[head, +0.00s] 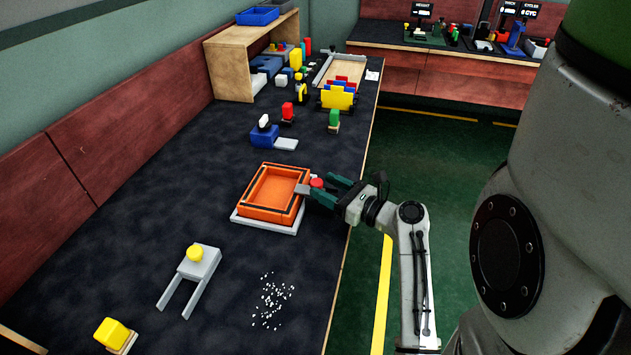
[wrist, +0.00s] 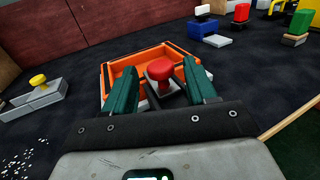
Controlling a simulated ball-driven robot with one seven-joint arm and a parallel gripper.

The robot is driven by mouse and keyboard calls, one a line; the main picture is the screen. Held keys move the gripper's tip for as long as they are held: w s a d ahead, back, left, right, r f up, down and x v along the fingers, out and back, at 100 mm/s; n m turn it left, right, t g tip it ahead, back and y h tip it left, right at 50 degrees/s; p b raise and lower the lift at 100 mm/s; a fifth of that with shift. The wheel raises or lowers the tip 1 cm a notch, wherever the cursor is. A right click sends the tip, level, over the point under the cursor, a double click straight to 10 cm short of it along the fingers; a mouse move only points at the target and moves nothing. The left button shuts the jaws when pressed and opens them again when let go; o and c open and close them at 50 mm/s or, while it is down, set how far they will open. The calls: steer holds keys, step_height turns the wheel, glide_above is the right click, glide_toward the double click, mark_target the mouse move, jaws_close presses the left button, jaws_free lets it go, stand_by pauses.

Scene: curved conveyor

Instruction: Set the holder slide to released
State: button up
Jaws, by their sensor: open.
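An orange tray (head: 262,211) with a dark line around its rim sits on a light grey holder base (head: 264,225) at the table's right edge. The holder slide carries a red knob (head: 316,182) at the tray's right side, with a grey piece under it. My gripper (head: 328,189) is open at the knob. In the wrist view the red knob (wrist: 160,70) stands between the two green fingers, with a gap on each side. A dark piece beneath the knob is partly hidden by my gripper. The tray (wrist: 135,62) lies just beyond it and looks empty.
A grey fork-shaped piece with a yellow knob (head: 195,253), a yellow block (head: 112,332) and scattered white bits (head: 271,298) lie nearer on the dark table. A blue block (head: 265,137) and several coloured pieces stand farther back, by a wooden shelf (head: 232,62).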

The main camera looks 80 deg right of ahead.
mark_target(317, 182)
steer(key=shift+x, duration=1.85)
steer(key=shift+c, duration=0.3)
steer(key=shift+r, duration=0.1)
jaws_close()
